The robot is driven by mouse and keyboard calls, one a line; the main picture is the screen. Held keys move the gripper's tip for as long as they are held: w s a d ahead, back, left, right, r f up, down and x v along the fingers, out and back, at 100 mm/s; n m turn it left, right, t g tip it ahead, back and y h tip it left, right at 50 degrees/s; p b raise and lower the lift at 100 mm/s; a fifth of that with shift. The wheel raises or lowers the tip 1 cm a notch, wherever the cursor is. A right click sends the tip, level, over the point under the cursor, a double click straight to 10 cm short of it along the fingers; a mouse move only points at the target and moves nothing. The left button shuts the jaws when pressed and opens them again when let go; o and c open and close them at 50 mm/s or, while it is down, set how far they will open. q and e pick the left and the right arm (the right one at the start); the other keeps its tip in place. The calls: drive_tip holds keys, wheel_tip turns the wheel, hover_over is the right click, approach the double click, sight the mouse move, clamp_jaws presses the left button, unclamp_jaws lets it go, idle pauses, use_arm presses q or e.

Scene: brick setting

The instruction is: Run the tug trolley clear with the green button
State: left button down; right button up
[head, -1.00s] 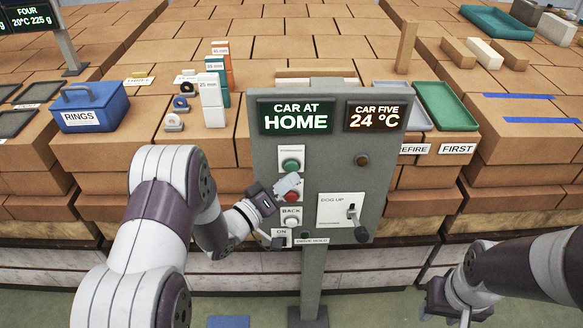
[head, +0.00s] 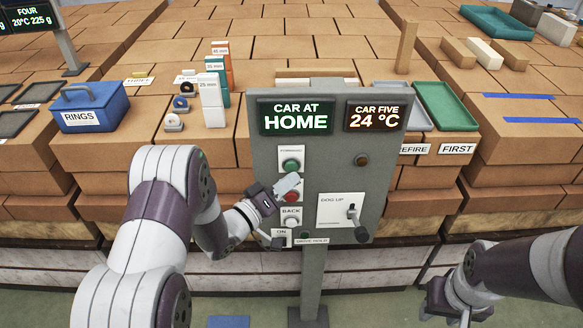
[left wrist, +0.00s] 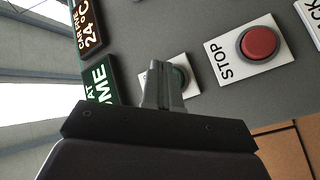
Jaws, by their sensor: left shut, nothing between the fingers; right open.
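The grey control panel (head: 341,180) stands on a post in front of the brick stacks. Its green button (head: 291,165), under a label partly reading "FORWARD", also shows in the left wrist view (left wrist: 181,76), partly hidden by my fingers. Below it are the red button (head: 291,198), labelled STOP in the left wrist view (left wrist: 260,43), and a white BACK button (head: 291,221). My left gripper (head: 288,184) is shut and empty, its fingertips close to the green button; I cannot tell whether they touch. My right gripper (head: 452,312) is open, low at the right. The tug trolley is not recognisable.
A display reads "CAR AT HOME" (head: 296,117); another reads "CAR FIVE 24 °C" (head: 375,115). A "DOG UP" plate with a lever (head: 353,213) sits right of the buttons. A blue RINGS box (head: 90,106) and a green tray (head: 445,106) rest on the bricks behind.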

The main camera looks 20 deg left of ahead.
use_arm(q)
drive_tip(key=shift+w, duration=0.15)
idle(0.3)
drive_tip(key=shift+w+a, duration=0.15)
drive_tip(key=shift+w, duration=0.15)
drive_tip(key=shift+w+a, duration=0.1)
drive_tip(key=shift+w, duration=0.3)
idle(0.6)
idle(0.3)
drive_tip(key=shift+s+d, duration=0.2)
drive_tip(key=shift+s, duration=0.65)
